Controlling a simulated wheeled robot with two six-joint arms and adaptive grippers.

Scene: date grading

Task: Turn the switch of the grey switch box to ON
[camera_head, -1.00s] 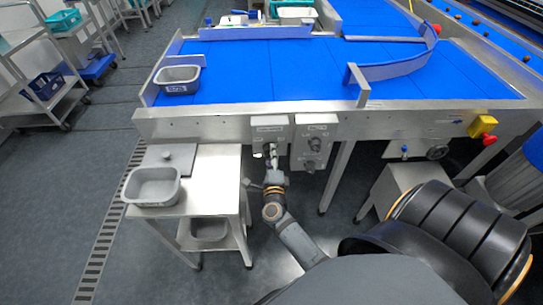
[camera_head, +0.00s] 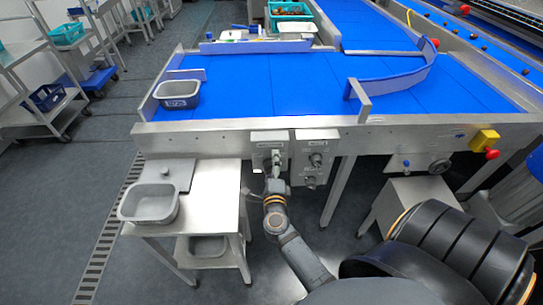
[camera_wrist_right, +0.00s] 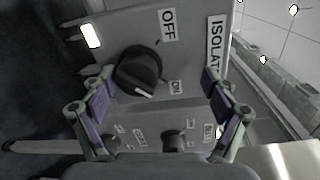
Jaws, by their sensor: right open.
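The grey switch box (camera_head: 267,138) hangs on the front rail of the blue belt table in the head view. In the right wrist view its face (camera_wrist_right: 125,32) carries a round black switch (camera_wrist_right: 138,66), an OFF label (camera_wrist_right: 167,25) and an ON label (camera_wrist_right: 176,88). The switch's white mark is at its lower right edge, nearer ON than OFF. My right gripper (camera_head: 274,167) is in front of the box. In the right wrist view the gripper (camera_wrist_right: 156,91) is open, one finger on each side of the switch, with no visible contact. My left gripper is not in view.
A second grey box (camera_head: 315,148) with several small knobs hangs just right of the switch box. A steel side table (camera_head: 212,190) with a grey tub (camera_head: 150,215) stands to the left. A yellow box with a red button (camera_head: 486,141) is at the far right.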

